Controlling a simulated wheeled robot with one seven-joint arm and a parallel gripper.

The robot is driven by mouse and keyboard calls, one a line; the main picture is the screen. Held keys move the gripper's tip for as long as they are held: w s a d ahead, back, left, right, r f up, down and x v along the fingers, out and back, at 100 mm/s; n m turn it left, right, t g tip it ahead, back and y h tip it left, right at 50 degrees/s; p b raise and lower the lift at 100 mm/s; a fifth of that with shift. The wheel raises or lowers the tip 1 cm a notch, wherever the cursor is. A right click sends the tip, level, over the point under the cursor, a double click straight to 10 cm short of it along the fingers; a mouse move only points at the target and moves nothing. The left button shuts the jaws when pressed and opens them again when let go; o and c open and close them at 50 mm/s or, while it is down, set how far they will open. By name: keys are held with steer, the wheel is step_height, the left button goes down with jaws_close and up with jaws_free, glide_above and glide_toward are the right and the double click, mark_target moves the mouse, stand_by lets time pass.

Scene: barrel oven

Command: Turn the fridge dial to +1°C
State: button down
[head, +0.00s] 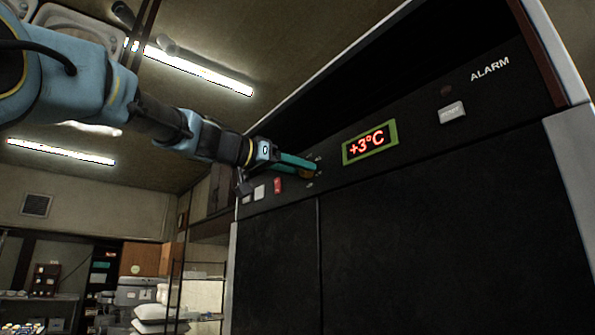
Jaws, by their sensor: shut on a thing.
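The fridge (400,220) is a tall black cabinet that fills the right side of the head view. Its display (369,143) glows red and reads +3°C in a green frame. My gripper (304,170) reaches in from the left, just left of the display, with its teal fingers shut on the fridge dial (307,174). Only a small brownish part of the dial shows; the fingers hide the rest, so its pointer cannot be read.
A red switch (278,185) and a white button (259,192) sit on the panel close below my gripper. A white button (452,112) sits under the ALARM label at the right. Shelves and white sacks (160,314) stand in the background at the lower left.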

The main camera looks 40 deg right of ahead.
steer(key=m+b, duration=0.1)
steer(key=b, duration=0.2)
steer(key=shift+f+m+b, duration=0.3)
steer(key=shift+f+m, duration=0.1)
steer(key=m+b, duration=0.2)
steer(key=b, duration=0.1)
steer(key=shift+m+b, duration=0.3)
steer(key=shift+b, duration=0.1)
steer(key=shift+w+r+m+b, duration=0.1)
steer(key=shift+r+m+b, duration=0.1)
steer(key=shift+m+b, duration=1.2)
steer(key=shift+r+m+b, duration=0.15)
steer(key=shift+m+b, duration=0.45)
steer(key=shift+m, duration=1.6)
steer(key=shift+c, duration=1.5)
jaws_free()
steer(key=shift+r, duration=0.1)
